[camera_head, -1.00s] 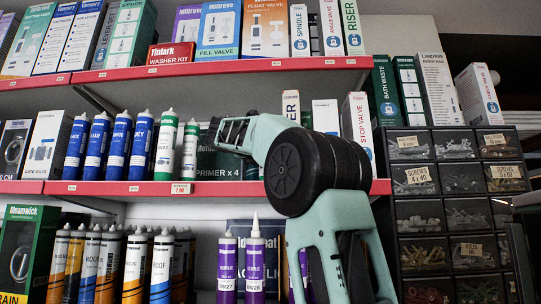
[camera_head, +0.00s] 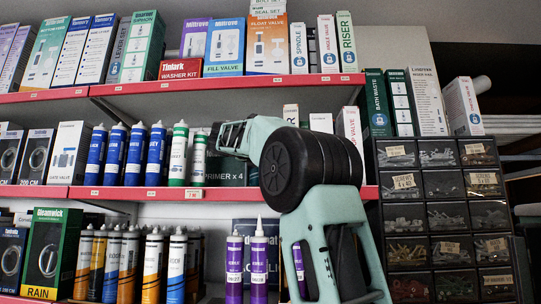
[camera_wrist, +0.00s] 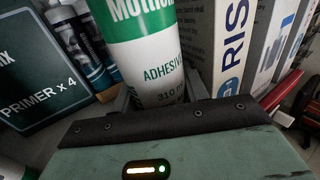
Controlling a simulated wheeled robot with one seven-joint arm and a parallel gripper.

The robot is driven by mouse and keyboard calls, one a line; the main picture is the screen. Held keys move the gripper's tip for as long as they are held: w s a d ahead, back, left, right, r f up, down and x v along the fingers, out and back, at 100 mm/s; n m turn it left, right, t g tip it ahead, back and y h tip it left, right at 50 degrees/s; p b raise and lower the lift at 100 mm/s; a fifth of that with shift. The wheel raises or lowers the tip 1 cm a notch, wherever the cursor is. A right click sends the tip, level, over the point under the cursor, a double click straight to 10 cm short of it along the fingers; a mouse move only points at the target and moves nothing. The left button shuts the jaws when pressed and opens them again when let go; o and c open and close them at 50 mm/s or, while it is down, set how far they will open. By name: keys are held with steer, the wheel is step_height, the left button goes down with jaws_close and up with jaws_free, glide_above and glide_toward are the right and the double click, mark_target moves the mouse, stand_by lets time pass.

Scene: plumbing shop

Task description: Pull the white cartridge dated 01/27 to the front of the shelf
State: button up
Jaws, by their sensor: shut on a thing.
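A white cartridge (camera_wrist: 150,55) with green bands, lettered "Adhesive" and "310 ml", stands between the fingers of my gripper (camera_wrist: 160,98) in the wrist view. My gripper is shut on it. Its top is cut off and no date is legible on it. In the head view my arm reaches to the middle shelf (camera_head: 120,193) and hides this cartridge and my fingertips.
A dark "Primer x 4" box (camera_wrist: 40,85) is left of the held cartridge, a "RIS…" box (camera_wrist: 230,45) close on its right. Blue cartridges (camera_head: 115,155) stand farther left on the middle shelf. Purple tubes (camera_head: 258,260) stand below, near my arm. Screw drawers (camera_head: 440,215) are at the right.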

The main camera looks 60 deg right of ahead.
steer(key=shift+a, duration=0.1)
steer(key=o, duration=1.4)
steer(key=a+b, duration=0.2)
steer(key=a, duration=0.3)
steer(key=a+b, duration=0.2)
steer(key=a, duration=0.4)
steer(key=a+b, duration=0.2)
steer(key=a, duration=0.4)
steer(key=shift+w+a, duration=0.2)
steer(key=shift+w, duration=0.15)
